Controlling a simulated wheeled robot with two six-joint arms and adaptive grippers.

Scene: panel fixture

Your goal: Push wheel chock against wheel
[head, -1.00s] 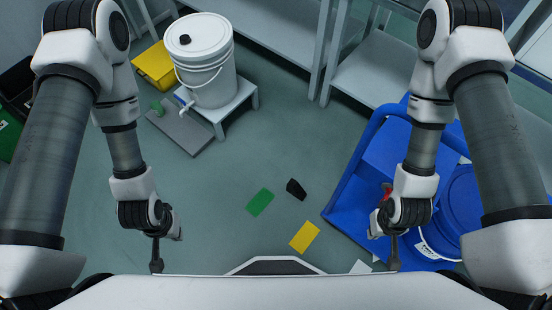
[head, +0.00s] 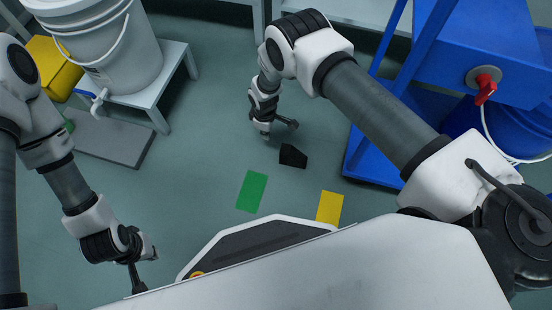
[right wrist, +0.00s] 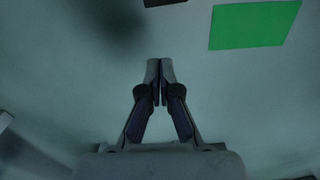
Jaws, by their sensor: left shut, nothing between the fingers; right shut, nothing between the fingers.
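The wheel chock is a small black wedge (head: 292,156) on the grey-green floor, left of the blue cart (head: 360,165). No wheel of the cart can be made out; my right arm covers part of the cart. My right gripper (head: 296,124) is shut and empty, low over the floor just beyond the chock, with a small gap visible between them. In the right wrist view its fingers (right wrist: 160,62) are together, and a dark piece, probably the chock, shows at the top edge (right wrist: 165,2). My left gripper (head: 137,283) is shut and empty at the lower left, away from the chock.
A green rectangle (head: 251,191) and a yellow rectangle (head: 329,207) lie flat on the floor near the chock. A white bucket (head: 115,55) stands on a low stool (head: 173,68) at upper left, beside a grey plate (head: 120,144). Floor left of the chock is clear.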

